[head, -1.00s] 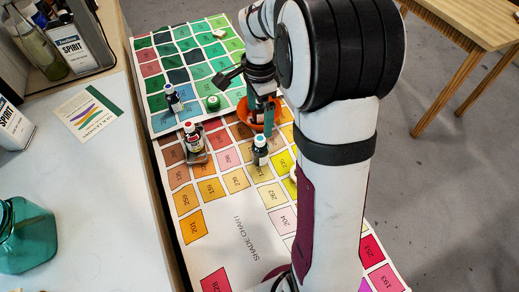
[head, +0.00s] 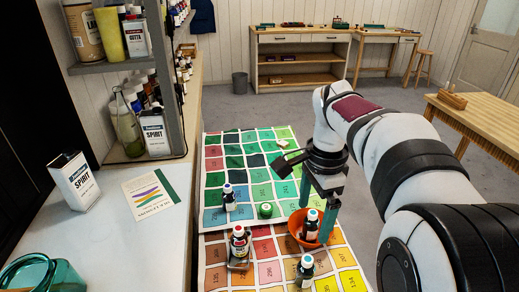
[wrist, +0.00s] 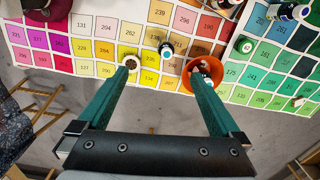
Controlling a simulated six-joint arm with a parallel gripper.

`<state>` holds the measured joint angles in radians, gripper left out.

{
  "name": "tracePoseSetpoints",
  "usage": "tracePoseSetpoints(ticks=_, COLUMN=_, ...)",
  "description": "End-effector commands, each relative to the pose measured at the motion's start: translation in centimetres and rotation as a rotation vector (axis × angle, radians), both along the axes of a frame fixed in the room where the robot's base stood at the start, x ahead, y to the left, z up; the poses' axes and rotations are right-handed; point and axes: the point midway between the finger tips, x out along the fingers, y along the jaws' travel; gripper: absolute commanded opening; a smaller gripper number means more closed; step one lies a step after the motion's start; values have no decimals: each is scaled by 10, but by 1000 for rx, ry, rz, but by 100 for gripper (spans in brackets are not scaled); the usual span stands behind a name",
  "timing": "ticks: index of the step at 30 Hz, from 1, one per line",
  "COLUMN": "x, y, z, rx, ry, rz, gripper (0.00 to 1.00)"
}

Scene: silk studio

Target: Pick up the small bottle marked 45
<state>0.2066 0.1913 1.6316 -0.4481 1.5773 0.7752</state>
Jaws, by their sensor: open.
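Several small white-labelled bottles stand on the shade chart; I cannot read a 45 on any. A teal-capped bottle (head: 305,271) stands nearer, and also shows in the wrist view (wrist: 166,50). A red-capped bottle (head: 239,243) stands on a small dark tray, and a blue-capped one (head: 229,198) farther back. My gripper (head: 316,222) is open, with its teal fingers by the bowl. In the wrist view, the right finger overlaps the bowl (wrist: 214,68) and partly hides its contents.
A green-lidded jar (head: 265,210) sits left of the bowl. The white counter (head: 150,235) with a tin (head: 74,180) and a teal glass jar (head: 35,275) borders the chart's left.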

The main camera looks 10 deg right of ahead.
Motion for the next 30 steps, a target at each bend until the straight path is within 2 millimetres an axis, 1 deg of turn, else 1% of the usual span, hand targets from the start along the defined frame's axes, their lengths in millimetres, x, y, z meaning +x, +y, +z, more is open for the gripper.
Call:
tracePoseSetpoints(ticks=1, x=-27, y=19, z=3, rx=15, ry=-7, rz=114, gripper=100)
tracePoseSetpoints(ticks=2, x=-49, y=32, z=2, rx=29, ry=-9, rz=210, gripper=100)
tracePoseSetpoints(ticks=3, x=-80, y=49, z=-3, rx=49, ry=-16, rz=342, gripper=100)
tracePoseSetpoints(ticks=5, x=-124, y=70, z=-14, rx=76, ry=-29, rz=529, gripper=100)
tracePoseSetpoints(ticks=6, x=-151, y=81, z=-24, rx=92, ry=-38, rz=639, gripper=100)
tracePoseSetpoints(ticks=9, x=-201, y=98, z=-48, rx=121, ry=-58, rz=848, gripper=100)
tracePoseSetpoints(ticks=11, x=-219, y=103, z=-58, rx=133, ry=-65, rz=922, gripper=100)
tracePoseSetpoints(ticks=12, x=-225, y=105, z=-62, rx=137, ry=-67, rz=951, gripper=100)
tracePoseSetpoints(ticks=14, x=-229, y=106, z=-65, rx=140, ry=-69, rz=971, gripper=100)
tracePoseSetpoints(ticks=15, x=-230, y=106, z=-65, rx=141, ry=-69, rz=973, gripper=97)
tracePoseSetpoints(ticks=23, x=-229, y=105, z=-65, rx=141, ry=-68, rz=969, gripper=97)
tracePoseSetpoints(ticks=25, x=-228, y=103, z=-66, rx=135, ry=-49, rz=991, gripper=97)
tracePoseSetpoints(ticks=26, x=-227, y=101, z=-67, rx=127, ry=-21, rz=1026, gripper=97)
tracePoseSetpoints(ticks=28, x=-220, y=88, z=-73, rx=89, ry=107, rz=1181, gripper=97)
tracePoseSetpoints(ticks=29, x=-214, y=79, z=-77, rx=65, ry=186, rz=1283, gripper=97)
tracePoseSetpoints(ticks=30, x=-202, y=67, z=-83, rx=26, ry=316, rz=1442, gripper=97)
